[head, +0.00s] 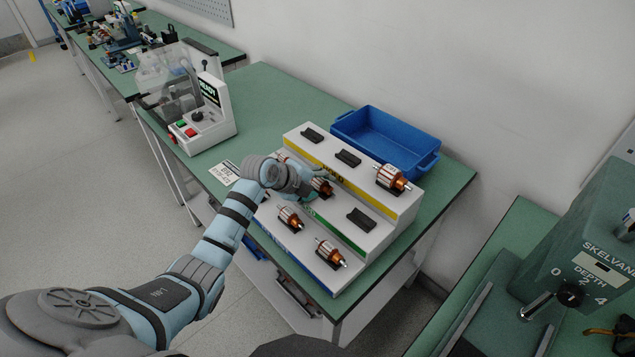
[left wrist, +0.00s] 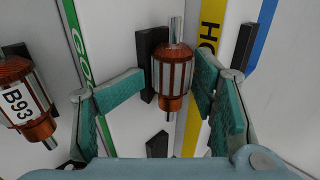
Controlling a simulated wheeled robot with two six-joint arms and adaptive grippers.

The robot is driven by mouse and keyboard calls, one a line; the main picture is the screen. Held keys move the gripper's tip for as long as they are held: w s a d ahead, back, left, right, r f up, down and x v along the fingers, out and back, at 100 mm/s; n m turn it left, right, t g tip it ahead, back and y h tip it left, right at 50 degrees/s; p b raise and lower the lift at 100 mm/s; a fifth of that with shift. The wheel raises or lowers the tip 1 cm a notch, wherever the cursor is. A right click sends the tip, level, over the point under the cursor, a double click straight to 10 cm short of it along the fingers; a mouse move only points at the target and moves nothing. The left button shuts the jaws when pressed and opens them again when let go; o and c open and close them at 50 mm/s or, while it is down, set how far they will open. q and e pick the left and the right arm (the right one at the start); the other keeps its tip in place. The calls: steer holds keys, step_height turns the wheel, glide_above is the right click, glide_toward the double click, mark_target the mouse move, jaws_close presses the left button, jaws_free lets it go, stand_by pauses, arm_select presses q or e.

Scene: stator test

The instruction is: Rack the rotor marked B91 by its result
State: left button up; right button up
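A stepped white rack (head: 346,212) stands on the green bench, with yellow, green and blue strips along its steps. My left gripper (left wrist: 168,88) reaches down over its middle step, open, with fingers on either side of a copper-and-silver rotor (left wrist: 173,75); a gap shows on the left. That rotor (head: 321,187) shows partly beside the gripper in the head view; no mark is readable on it. A rotor marked B93 (left wrist: 22,100) lies to the left in the wrist view. Other rotors sit on the top step (head: 392,179) and lowest step (head: 290,217). I cannot read B91 on any rotor. My right gripper is out of view.
An empty blue bin (head: 386,141) stands behind the rack. A test machine with a READY screen (head: 208,92) and clear cover is at the left end of the bench. A printed card (head: 225,172) lies beside the rack. A green machine (head: 590,255) stands at right.

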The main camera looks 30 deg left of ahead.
arm_select(q)
steer(key=shift+w+a, duration=0.1)
steer(key=shift+w, duration=0.15)
steer(key=v, duration=1.2)
steer(key=shift+s+r, duration=0.15)
steer(key=shift+s, duration=0.2)
